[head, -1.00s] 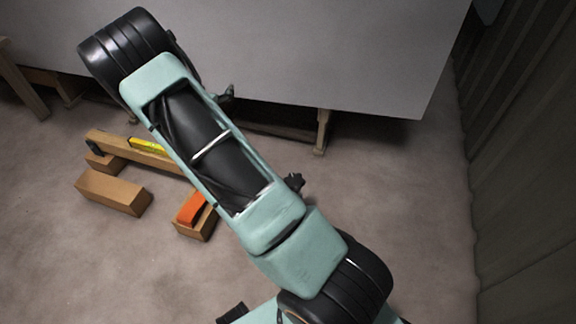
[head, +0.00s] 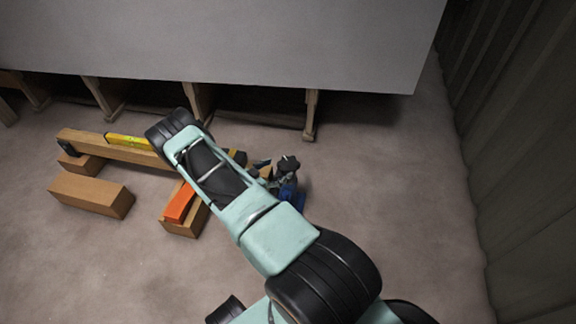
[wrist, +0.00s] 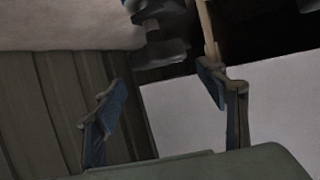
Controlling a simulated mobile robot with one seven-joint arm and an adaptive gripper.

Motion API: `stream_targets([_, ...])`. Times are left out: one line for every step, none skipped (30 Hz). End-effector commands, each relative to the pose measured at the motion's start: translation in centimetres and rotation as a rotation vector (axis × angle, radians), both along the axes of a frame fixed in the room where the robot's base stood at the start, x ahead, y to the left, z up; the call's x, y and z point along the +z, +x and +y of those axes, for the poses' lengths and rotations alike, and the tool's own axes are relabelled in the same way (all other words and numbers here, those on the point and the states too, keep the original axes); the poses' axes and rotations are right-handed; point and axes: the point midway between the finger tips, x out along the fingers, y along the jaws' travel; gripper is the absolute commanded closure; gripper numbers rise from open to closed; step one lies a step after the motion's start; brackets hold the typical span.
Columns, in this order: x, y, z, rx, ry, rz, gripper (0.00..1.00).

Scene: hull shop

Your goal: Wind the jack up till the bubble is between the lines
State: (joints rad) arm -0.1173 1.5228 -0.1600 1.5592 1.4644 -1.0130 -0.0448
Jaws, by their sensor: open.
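The jack (head: 291,192) shows in the head view as a small blue body with a dark lobed knob on top, right of my forearm and partly hidden by it. A yellow level (head: 128,141) lies on a long wooden beam (head: 88,142); its bubble is too small to read. My gripper (wrist: 162,105) is open and empty, its two fingers spread wide. In the head view it is close by the jack's left side, mostly hidden by my arm. In the wrist view a dark lobed shape, probably the knob, is beyond the fingers at the top.
A wooden block (head: 84,164) is under the beam's left end. A loose block (head: 92,193) and an orange wedge (head: 180,203) on another block (head: 182,226) lie in front. A large grey panel (head: 230,40) on wooden legs overhangs behind. A ribbed wall (head: 530,150) bounds the right; floor before it is clear.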

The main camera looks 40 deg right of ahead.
Motion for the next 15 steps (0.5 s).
stream_targets([-0.8,0.2,-1.0,-0.002,-0.001,0.000,0.34])
stream_targets([-1.0,0.3,-1.6,-0.001,-0.001,-0.001,0.34])
stream_targets([-1.3,0.5,-2.3,-0.001,-0.001,0.000,0.34])
stream_targets([-1.6,0.6,-2.8,-0.001,-0.001,-0.001,0.34])
stream_targets([-1.8,0.8,-3.3,-0.001,-0.001,-0.001,0.34])
stream_targets([-2.0,0.9,-3.9,-0.001,0.000,-0.001,0.34])
stream_targets([-2.2,1.0,-4.4,-0.001,0.000,-0.001,0.34])
stream_targets([-2.3,1.1,-4.8,0.000,-0.001,0.000,0.34])
stream_targets([-2.5,1.3,-5.2,0.001,-0.001,-0.001,0.34])
stream_targets([-2.6,1.4,-5.5,0.001,0.000,0.000,0.34])
stream_targets([-2.7,1.5,-5.8,0.001,0.001,0.000,0.34])
stream_targets([-2.8,1.6,-6.1,0.001,0.001,0.001,0.34])
stream_targets([-2.9,1.6,-6.3,0.001,0.001,0.001,0.34])
stream_targets([-2.9,1.6,-6.5,0.001,0.001,0.001,0.34])
stream_targets([-3.0,1.7,-6.7,0.001,0.000,0.001,0.34])
